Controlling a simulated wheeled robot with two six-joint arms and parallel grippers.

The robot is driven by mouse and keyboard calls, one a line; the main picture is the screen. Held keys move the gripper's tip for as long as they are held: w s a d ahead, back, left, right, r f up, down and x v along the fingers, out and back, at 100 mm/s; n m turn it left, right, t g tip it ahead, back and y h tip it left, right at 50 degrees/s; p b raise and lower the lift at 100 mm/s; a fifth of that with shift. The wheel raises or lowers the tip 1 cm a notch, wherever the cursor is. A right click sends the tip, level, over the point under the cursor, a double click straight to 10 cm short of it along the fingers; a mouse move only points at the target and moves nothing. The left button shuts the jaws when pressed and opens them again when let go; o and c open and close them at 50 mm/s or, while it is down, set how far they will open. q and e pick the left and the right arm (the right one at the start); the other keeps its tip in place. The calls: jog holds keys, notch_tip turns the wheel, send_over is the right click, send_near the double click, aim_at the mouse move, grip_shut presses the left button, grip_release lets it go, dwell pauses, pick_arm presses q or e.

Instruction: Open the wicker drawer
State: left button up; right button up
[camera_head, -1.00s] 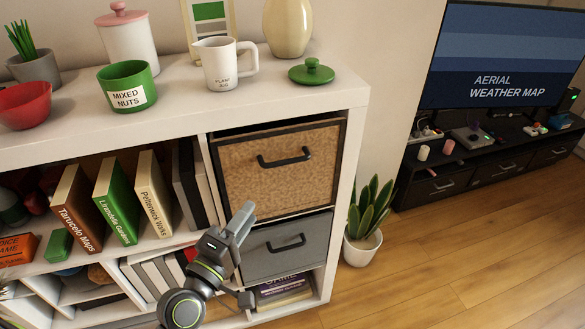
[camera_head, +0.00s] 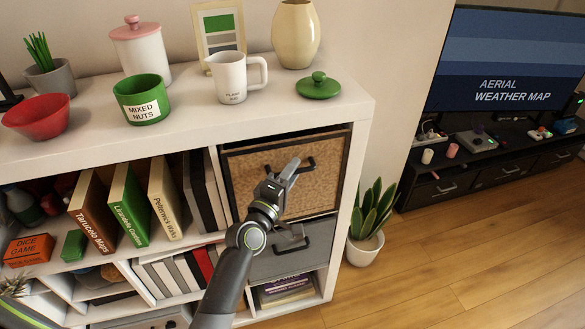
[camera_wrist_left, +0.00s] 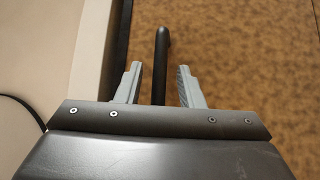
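The wicker drawer (camera_head: 320,190) has a tan woven front with a dark frame and sits in the upper right cubby, apparently closed. Its dark bar handle (camera_head: 267,171) is partly hidden by my left gripper (camera_head: 291,172). In the left wrist view, the wicker front (camera_wrist_left: 245,60) fills the right side. The handle (camera_wrist_left: 161,50) runs between the two grey fingers of my left gripper (camera_wrist_left: 158,85). The fingers are apart, with a gap on each side of the handle. My right gripper is not in view.
A grey drawer (camera_head: 308,248) with its own handle is directly below. The white shelf (camera_head: 357,150) has an upright on each side of the drawer. A green lid (camera_head: 318,88) and a white jug (camera_head: 229,78) stand on top. A potted plant (camera_head: 366,245) stands at right.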

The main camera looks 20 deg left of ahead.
pick_arm(q)
jog(key=shift+w, duration=0.3)
jog(key=shift+c, duration=0.2)
grip_shut()
jog(key=shift+d, duration=0.1)
